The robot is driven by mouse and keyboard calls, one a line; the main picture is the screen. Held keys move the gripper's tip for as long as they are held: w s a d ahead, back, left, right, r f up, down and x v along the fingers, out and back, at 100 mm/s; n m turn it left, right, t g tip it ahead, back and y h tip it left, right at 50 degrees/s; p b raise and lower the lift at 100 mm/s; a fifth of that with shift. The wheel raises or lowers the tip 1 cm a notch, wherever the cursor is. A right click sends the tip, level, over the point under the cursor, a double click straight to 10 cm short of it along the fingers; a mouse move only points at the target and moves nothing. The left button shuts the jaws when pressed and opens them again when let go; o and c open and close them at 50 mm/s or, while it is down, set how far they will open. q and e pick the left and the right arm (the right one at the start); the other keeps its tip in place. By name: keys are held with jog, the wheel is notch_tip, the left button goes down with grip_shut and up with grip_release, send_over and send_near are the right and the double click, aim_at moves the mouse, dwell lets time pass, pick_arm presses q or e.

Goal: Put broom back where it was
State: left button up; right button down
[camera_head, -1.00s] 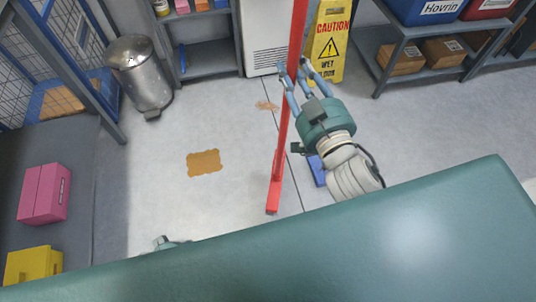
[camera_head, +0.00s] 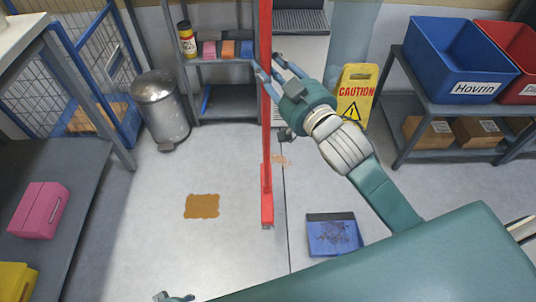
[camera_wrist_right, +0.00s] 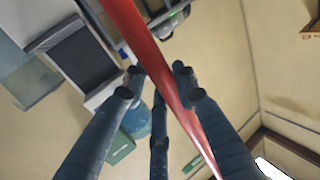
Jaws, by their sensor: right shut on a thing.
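The red broom (camera_head: 267,135) stands nearly upright in the head view, its handle running out of the top of the picture and its narrow head low over the floor. I cannot tell whether the head touches the floor. My right gripper (camera_head: 276,75) is shut on the upper handle. In the right wrist view the red handle (camera_wrist_right: 150,55) passes between the fingers of the gripper (camera_wrist_right: 158,90). Only a small part of my left gripper (camera_head: 175,297) shows at the bottom edge; its fingers cannot be read.
A blue dustpan (camera_head: 333,236) with dirt lies right of the broom. A brown spill (camera_head: 202,206) is left. A metal bin (camera_head: 161,108), a yellow caution sign (camera_head: 356,92) and a rack with a blue crate (camera_head: 455,60) stand behind. Floor around the broom is mostly clear.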

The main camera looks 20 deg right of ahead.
jog(key=b, duration=0.2)
send_over(268, 124)
jog(key=w, duration=0.1)
notch_tip(268, 124, down, 8)
jog(key=f+b, duration=0.1)
jog(key=f, duration=0.3)
jog(key=f+b, duration=0.1)
jog(key=f, duration=0.1)
jog(key=shift+d+f+b, duration=0.2)
jog(key=shift+d+b, duration=0.1)
jog(key=shift+f, duration=0.35)
notch_tip(268, 124, down, 3)
jog(key=shift+f+b, duration=0.1)
jog(key=shift+b, duration=0.65)
pick_arm(q)
notch_tip(268, 124, up, 20)
jog(key=w+t, duration=0.1)
jog(key=w, duration=0.1)
pick_arm(e)
jog(key=shift+f, duration=0.25)
jog(key=shift+f, duration=0.1)
jog(key=shift+f, duration=0.1)
jog(key=c, duration=1.4)
grip_release()
jog(key=shift+f, duration=0.1)
